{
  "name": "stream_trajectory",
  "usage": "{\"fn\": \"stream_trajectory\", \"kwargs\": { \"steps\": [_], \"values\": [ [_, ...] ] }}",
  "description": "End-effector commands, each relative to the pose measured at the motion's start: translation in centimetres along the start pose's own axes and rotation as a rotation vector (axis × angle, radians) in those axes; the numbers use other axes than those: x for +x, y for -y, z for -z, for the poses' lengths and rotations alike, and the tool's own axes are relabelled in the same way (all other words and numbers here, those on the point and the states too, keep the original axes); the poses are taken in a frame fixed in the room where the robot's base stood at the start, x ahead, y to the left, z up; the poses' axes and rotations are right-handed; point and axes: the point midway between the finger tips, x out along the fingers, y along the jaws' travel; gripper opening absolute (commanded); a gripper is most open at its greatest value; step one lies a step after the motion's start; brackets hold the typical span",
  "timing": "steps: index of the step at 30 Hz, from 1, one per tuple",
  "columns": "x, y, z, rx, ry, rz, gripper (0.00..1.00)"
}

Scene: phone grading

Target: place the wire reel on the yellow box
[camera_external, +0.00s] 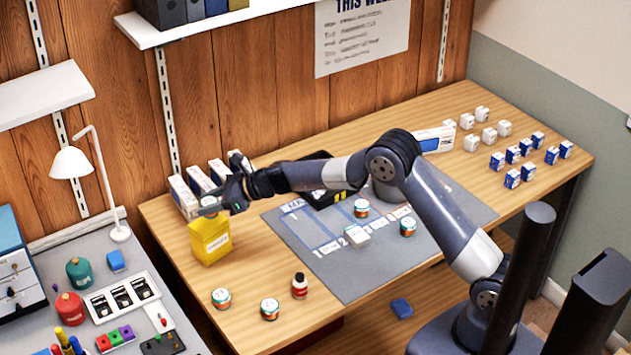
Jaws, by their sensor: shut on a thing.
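The yellow box (210,242) stands upright on the wooden table (180,285) near its left end. My gripper (215,200) reaches in from the right, at the box's top. It is shut on a small round wire reel (209,202), partly hidden by the fingers. The reel is over the top of the yellow box; I cannot tell whether it touches the box.
Several white boxes (184,196) stand just behind the yellow box. Similar small round tins (270,308) and a dark bottle (300,286) stand in front. A grey mat (370,270) lies to the right. Bare table lies right of the yellow box.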

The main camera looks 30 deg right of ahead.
Motion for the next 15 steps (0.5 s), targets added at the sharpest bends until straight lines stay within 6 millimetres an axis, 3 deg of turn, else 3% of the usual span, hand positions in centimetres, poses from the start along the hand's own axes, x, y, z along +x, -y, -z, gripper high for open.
{"fn": "stream_trajectory", "kwargs": {
  "steps": [10,15],
  "values": [
    [1.6,0.0,3.9,0.001,-0.001,-0.001,0.16],
    [1.9,0.0,4.5,-0.002,0.002,0.000,0.16]
  ]
}}
